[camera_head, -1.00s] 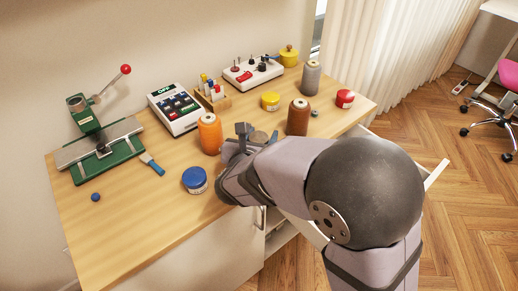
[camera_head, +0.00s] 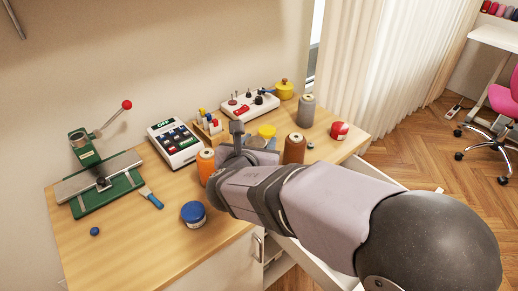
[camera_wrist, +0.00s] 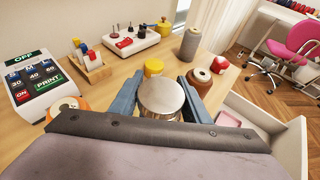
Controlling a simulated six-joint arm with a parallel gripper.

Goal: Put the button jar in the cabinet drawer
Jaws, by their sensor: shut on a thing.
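The button jar (camera_wrist: 162,95), with a round silver lid, is between the two blue-grey fingers of my gripper (camera_wrist: 160,88) in the wrist view. The gripper is shut on its sides. In the head view my gripper (camera_head: 250,143) is over the wooden table, and my wrist hides most of the jar. The cabinet drawer is pulled out at the table's right side. Its white wall (camera_wrist: 292,142) shows at the right in the wrist view, with something pink inside. My arm covers much of the drawer in the head view.
An orange spool (camera_head: 205,163), a brown spool (camera_head: 294,149) and a yellow tin (camera_head: 267,131) stand close around my gripper. A blue jar (camera_head: 193,213) is nearer the front edge. The table's front left is mostly clear.

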